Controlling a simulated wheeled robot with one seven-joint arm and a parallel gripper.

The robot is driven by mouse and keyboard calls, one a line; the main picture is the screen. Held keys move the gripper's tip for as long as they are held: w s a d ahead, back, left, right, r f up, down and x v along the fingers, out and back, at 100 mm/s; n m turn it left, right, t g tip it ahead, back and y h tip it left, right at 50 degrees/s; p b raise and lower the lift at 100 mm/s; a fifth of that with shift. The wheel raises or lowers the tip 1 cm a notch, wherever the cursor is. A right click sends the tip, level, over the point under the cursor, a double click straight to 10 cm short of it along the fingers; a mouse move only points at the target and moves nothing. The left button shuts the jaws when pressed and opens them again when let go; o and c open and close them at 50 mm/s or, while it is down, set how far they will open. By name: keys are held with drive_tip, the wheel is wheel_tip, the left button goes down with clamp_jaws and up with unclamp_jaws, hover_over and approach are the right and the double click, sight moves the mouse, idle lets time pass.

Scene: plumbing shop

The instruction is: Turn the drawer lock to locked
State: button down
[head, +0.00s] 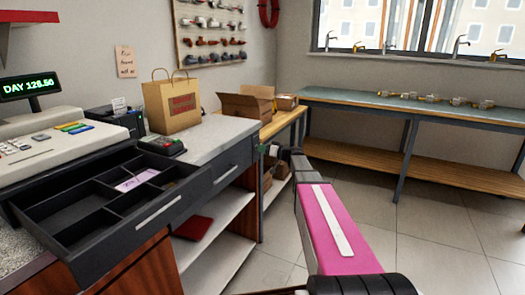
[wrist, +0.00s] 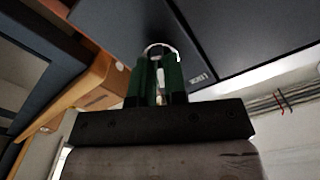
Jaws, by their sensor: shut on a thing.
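The dark counter drawer (head: 222,168) is shut in the head view, with a light handle on its front. My gripper (head: 270,151) is at the right end of this drawer front. In the wrist view, the two green fingers of my gripper (wrist: 158,76) are closed together against the dark drawer front (wrist: 235,35). They are shut on the drawer lock (wrist: 160,77), of which only a pale sliver shows between them. A pale ring (wrist: 160,46) arcs around the fingertips. Small white lettering (wrist: 198,78) is to their right. The lock's angle is hidden by the fingers.
An open cash drawer (head: 110,205) juts out at the left below the cash register (head: 60,135). A paper bag (head: 172,105) stands on the counter. A wooden bench with cardboard boxes (head: 245,106) is behind my gripper.

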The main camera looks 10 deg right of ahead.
drive_tip(key=m, duration=1.1)
drive_tip(key=shift+m, duration=0.4)
idle(0.3)
drive_tip(key=c, duration=1.2)
unclamp_jaws()
drive_tip(key=shift+o, duration=0.2)
drive_tip(key=shift+r, duration=0.1)
drive_tip(key=v, duration=1.1)
